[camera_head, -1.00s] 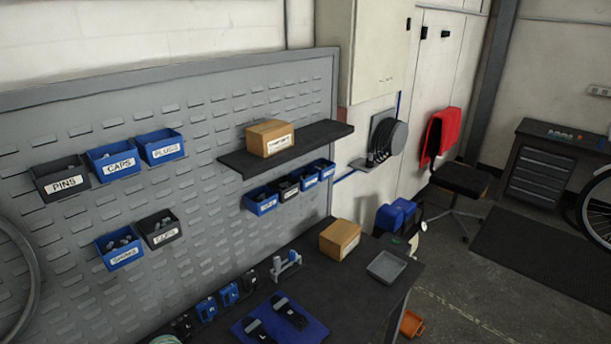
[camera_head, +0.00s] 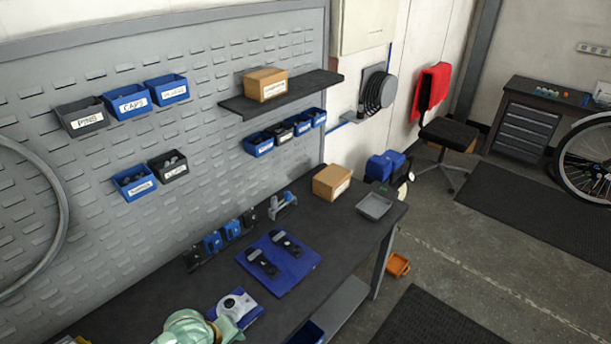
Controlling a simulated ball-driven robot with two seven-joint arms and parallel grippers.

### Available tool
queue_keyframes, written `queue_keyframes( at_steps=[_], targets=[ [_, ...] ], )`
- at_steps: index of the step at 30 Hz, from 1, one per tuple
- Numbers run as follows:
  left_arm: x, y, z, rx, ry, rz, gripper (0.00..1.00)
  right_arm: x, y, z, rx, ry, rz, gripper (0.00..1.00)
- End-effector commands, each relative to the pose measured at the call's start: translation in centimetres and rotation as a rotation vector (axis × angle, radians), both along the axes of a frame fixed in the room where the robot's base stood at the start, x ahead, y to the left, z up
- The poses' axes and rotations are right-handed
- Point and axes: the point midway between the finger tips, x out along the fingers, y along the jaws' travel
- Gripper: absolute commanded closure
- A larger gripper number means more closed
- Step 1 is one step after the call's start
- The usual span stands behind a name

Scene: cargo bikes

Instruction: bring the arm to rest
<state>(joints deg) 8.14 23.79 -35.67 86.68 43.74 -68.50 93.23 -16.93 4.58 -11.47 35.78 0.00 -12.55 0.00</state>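Neither gripper's fingers can be made out in the head view. A pale green rounded part shows at the bottom edge, left of centre, over the dark workbench (camera_head: 150,290). It looks like a piece of my own arm, but I cannot tell which arm. Whether anything is held is out of sight.
On the bench are a blue mat (camera_head: 290,281) with two dark tools, a blue-and-white device (camera_head: 237,306), a cardboard box (camera_head: 332,182) and a grey tray (camera_head: 374,206). Labelled bins hang on the pegboard (camera_head: 60,190). A shelf (camera_head: 290,95) juts out. Open floor (camera_head: 450,240) lies right.

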Motion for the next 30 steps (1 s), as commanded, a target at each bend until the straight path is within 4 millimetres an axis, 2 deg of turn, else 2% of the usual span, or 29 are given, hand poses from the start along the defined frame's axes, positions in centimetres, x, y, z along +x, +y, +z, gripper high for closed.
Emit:
queue_keyframes(
  at_steps=[1, 4, 7, 9, 16, 26, 30],
  targets=[
    [-0.8, -0.9, 0.5, 0.021, -0.033, -0.081, 0.59, -0.1, 0.0, 0.0, -0.001, 0.002, 0.000, 0.01],
    [-2.1, -1.8, 2.3, 0.108, -0.124, -0.272, 0.59, -0.3, 0.0, 0.0, -0.001, 0.005, 0.000, 0.01],
    [-3.4, -1.8, 4.5, 0.232, -0.220, -0.459, 0.59, -0.7, 0.0, 0.0, -0.001, 0.011, 0.000, 0.01],
    [-4.3, -1.1, 6.2, 0.343, -0.275, -0.585, 0.59, -0.9, 0.0, -0.1, -0.002, 0.014, 0.000, 0.01],
    [-7.6, 3.9, 11.9, 0.730, -0.318, -0.887, 0.59, -0.8, -0.1, -0.1, -0.001, 0.013, 0.000, 0.01],
    [-12.9, 11.8, 18.6, 1.138, -0.118, -1.149, 0.59, -0.6, 0.0, 0.0, -0.002, 0.011, 0.000, 0.01],
    [-12.4, 11.2, 13.6, 1.102, -0.113, -1.182, 0.59, -0.6, 0.0, -1.9, -0.001, 0.009, 0.000, 0.01]
  ],
)
